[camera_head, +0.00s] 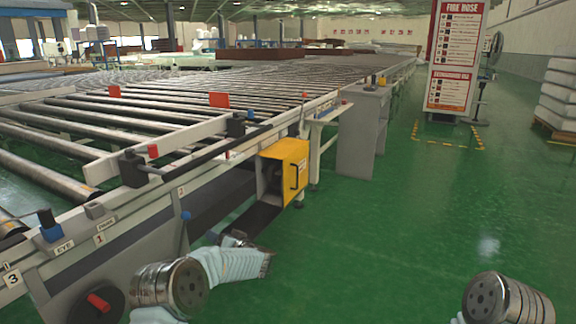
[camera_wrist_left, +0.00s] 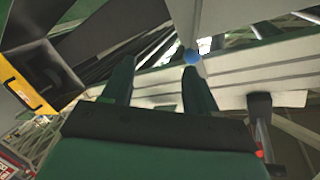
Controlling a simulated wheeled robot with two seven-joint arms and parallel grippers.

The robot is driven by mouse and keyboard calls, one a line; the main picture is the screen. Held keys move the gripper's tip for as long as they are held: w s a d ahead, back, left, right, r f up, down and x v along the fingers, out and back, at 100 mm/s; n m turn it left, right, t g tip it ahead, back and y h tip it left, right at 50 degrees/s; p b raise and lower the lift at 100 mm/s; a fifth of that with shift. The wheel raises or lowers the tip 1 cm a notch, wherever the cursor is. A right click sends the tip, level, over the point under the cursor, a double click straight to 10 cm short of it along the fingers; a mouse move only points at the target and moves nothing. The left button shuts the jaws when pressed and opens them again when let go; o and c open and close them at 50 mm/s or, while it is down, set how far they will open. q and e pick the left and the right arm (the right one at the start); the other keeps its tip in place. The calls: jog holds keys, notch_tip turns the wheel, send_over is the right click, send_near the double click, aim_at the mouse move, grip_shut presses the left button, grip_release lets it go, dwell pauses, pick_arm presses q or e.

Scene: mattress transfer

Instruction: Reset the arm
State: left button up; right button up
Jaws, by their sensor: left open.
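My left arm (camera_head: 205,277) comes in at the bottom of the head view, left of centre, beside the roller conveyor's near side. In the left wrist view, the two dark fingers of my left gripper (camera_wrist_left: 160,66) stand apart with nothing between them. Part of the conveyor's white frame (camera_wrist_left: 230,76) and a blue knob (camera_wrist_left: 193,57) show beyond the fingers. Only a rounded metal joint of my right arm (camera_head: 505,302) shows at the bottom right of the head view. My right gripper is outside the frame.
The roller conveyor (camera_head: 190,128) fills the left and runs back. A yellow box (camera_head: 292,168) juts from its side near my left arm. A grey cabinet (camera_head: 358,135) stands farther along. Green floor (camera_head: 400,225) is clear at centre right. A fire hose sign (camera_head: 455,55) stands behind.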

pick_arm(q)
jog(key=s+d+f+m+h, duration=0.1)
jog(key=s+d+f+h, duration=0.3)
jog(key=f, duration=0.4)
jog(key=s+d+f+m+g+h, duration=0.1)
jog(key=s+d+f+h, duration=0.15)
jog(key=s+f, duration=0.4)
jog(key=s+d+f+m+h, duration=0.1)
jog(key=s+d+f+h, duration=0.2)
jog(key=s+f+h, duration=0.35)
jog(key=s+d+f+g+h, duration=0.1)
jog(key=s+d+f+g, duration=0.1)
jog(key=s, duration=0.7)
jog(key=s+d+f+n+g+h, duration=0.1)
jog(key=s+f+g, duration=0.2)
jog(key=s, duration=0.7)
jog(key=s+d+f+n+g+h, duration=0.1)
jog(key=s+g, duration=0.3)
jog(key=s, duration=0.5)
jog(key=shift+s+d+f, duration=0.15)
jog(key=shift+d+f, duration=0.5)
jog(key=shift+d, duration=0.2)
